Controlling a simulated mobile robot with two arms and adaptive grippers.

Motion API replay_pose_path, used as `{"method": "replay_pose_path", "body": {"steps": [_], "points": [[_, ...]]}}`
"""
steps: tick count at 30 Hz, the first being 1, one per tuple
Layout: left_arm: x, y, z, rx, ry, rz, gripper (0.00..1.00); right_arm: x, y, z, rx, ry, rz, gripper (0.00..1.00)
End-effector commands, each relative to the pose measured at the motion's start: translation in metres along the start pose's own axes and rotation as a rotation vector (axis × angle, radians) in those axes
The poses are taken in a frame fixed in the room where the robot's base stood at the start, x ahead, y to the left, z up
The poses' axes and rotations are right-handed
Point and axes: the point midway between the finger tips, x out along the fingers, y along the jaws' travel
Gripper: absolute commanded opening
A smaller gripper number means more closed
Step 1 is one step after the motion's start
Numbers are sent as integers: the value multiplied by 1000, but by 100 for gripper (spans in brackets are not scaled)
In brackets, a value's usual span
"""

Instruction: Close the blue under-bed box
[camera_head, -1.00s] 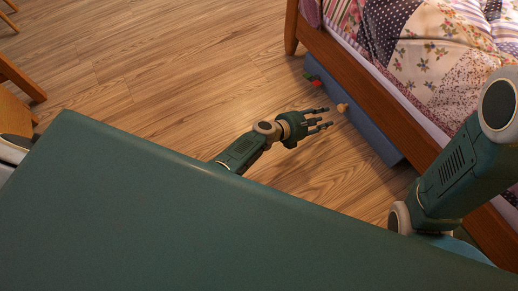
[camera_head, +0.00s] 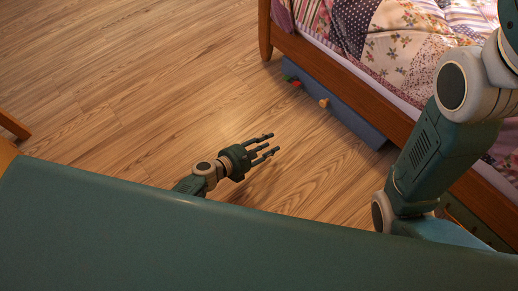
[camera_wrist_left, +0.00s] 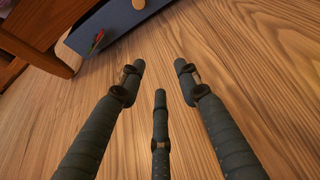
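The blue under-bed box (camera_head: 352,117) lies low along the near side of the bed, with a strip of it showing below the wooden rail. A round pale wooden knob (camera_head: 323,102) is on its front. In the left wrist view the box (camera_wrist_left: 118,19) and its knob (camera_wrist_left: 138,4) show at the top. My left gripper (camera_head: 268,148) is open and empty above the floor, left of and below the box in the head view, with a clear gap to the knob. Its three spread fingers (camera_wrist_left: 160,78) hold nothing. My right gripper is out of view.
The bed's wooden rail (camera_head: 375,92) and leg (camera_head: 265,32) border the box. Small red and green items (camera_head: 292,81) show at the box's far end. Wood floor (camera_head: 150,90) around my left gripper is clear. A wooden furniture piece (camera_head: 12,125) stands at the left edge.

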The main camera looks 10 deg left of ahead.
Motion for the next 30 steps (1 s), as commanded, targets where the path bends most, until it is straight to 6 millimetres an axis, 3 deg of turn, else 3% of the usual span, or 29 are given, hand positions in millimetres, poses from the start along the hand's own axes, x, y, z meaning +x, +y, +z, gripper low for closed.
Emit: {"method": "replay_pose_path", "body": {"steps": [3,9,26,30], "points": [[-16,0,-6,0,1,0,33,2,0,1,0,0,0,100],[-28,0,-11,0,-1,0,33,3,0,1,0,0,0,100],[-30,0,-12,0,-1,0,33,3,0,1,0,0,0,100],[-30,1,-4,55,3,13,33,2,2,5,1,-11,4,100]]}}
